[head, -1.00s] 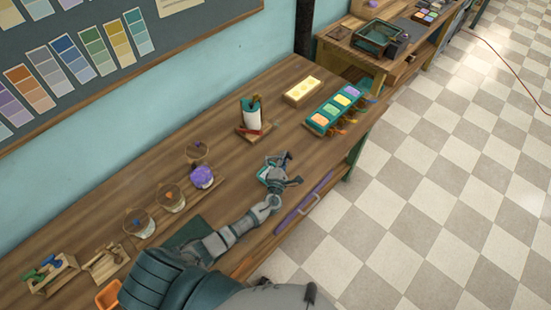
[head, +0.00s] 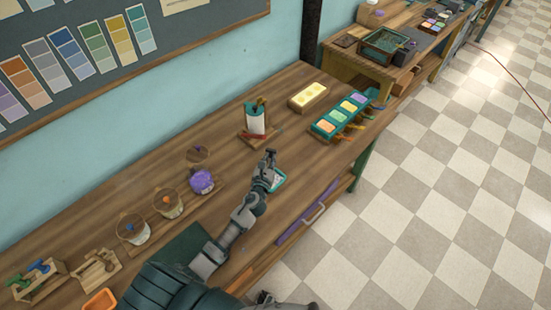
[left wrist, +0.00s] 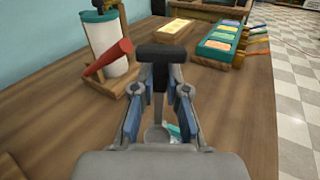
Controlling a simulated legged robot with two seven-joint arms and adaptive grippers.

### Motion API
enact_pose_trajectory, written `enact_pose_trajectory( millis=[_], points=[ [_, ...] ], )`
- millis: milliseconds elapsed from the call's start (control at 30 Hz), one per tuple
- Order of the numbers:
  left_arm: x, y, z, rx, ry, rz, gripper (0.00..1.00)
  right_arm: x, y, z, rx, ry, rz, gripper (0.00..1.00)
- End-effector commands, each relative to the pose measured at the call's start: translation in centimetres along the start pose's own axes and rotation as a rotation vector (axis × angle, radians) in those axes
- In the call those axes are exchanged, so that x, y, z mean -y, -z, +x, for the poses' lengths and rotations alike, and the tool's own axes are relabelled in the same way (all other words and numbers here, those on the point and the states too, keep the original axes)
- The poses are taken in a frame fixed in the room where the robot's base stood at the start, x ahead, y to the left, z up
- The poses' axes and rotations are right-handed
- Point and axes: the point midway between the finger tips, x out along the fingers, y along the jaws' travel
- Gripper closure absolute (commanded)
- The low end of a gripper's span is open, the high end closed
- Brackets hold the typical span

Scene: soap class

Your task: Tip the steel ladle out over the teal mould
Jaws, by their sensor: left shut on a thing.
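My left gripper (head: 268,160) is above the bench, just over the teal mould (head: 279,178), and hides part of it. In the left wrist view its fingers (left wrist: 160,72) are shut on the black grip of the steel ladle (left wrist: 158,58). The ladle's grey stem runs down between the fingers to a round bowl (left wrist: 156,134) low in that view. A small teal piece of the mould (left wrist: 174,130) shows beside the bowl. What is in the bowl is hidden. My right gripper is not in view.
A white-and-teal container (head: 255,120) on a wooden stand with a red tool is ahead. A teal tray of coloured blocks (head: 343,115) and a yellow slab (head: 309,97) lie beyond. A purple pot (head: 201,181) and glass jars (head: 168,202) stand left. The bench's right edge is near.

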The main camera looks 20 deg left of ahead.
Motion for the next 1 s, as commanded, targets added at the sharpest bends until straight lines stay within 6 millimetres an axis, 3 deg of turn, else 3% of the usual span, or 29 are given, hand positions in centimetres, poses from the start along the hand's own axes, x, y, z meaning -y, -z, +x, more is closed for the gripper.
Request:
enact_pose_trajectory(
  millis=[533,1000],
  points=[
    [-0.4,-0.2,0.0,0.001,0.0,-0.058,1.0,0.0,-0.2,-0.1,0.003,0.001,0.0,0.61],
    [-0.6,-4.2,0.0,0.001,0.0,-0.056,1.0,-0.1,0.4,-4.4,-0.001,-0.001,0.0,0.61]
  ],
)
